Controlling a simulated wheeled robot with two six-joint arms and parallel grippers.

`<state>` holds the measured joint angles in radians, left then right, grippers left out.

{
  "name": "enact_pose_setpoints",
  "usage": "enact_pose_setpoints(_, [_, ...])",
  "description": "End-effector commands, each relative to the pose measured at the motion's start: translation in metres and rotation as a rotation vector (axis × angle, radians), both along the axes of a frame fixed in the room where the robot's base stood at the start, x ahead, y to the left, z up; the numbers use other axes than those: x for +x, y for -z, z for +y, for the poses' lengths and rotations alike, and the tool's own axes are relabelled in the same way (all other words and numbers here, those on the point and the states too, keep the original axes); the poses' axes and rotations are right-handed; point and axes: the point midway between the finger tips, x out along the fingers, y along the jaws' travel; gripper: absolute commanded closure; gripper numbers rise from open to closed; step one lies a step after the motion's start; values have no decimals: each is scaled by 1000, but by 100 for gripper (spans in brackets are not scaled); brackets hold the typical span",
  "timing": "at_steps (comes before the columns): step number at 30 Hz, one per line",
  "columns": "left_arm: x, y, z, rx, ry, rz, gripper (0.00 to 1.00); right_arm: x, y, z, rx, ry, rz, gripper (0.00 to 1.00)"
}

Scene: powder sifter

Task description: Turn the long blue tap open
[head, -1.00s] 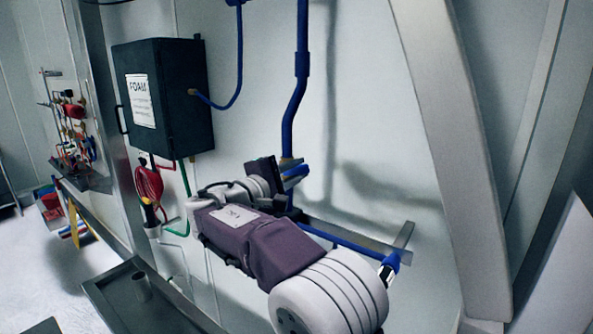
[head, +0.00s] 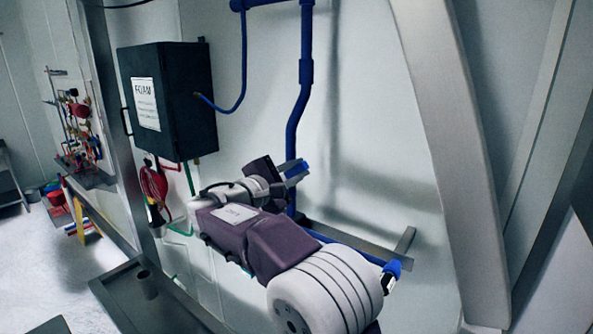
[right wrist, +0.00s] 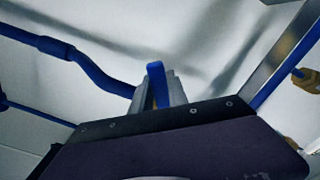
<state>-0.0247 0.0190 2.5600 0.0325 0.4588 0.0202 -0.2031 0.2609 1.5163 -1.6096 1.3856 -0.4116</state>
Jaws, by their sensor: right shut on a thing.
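My right gripper (head: 296,169) is beside the vertical blue pipe on the wall, in the middle of the head view. Its grey fingers are shut on the long blue tap (head: 303,166), whose blue end shows at the fingertips. In the right wrist view the tap (right wrist: 156,72) stands up between the fingers (right wrist: 163,95). A little brass colour shows below it. The rest of the tap and its valve are hidden behind my gripper. My left gripper is in neither view.
The blue pipe (head: 299,115) runs down the white wall. A black FOAM box (head: 180,100) hangs to its left, with a red hose (head: 153,185) below. A steel rail (head: 350,240) and a blue hose end (head: 392,268) lie lower right. A dark tray (head: 118,290) stands lower left.

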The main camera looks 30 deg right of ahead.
Motion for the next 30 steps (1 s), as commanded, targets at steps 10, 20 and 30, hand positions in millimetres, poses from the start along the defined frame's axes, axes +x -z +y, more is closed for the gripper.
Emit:
enact_pose_setpoints(10, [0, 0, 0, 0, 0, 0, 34, 0, -1, 0, -1, 0, -2, 58])
enact_pose_setpoints(20, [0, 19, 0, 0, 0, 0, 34, -13, 5, 33, 1, -6, -4, 58])
enact_pose_setpoints(30, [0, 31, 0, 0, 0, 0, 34, -34, 1, 82, 1, -2, -4, 58])
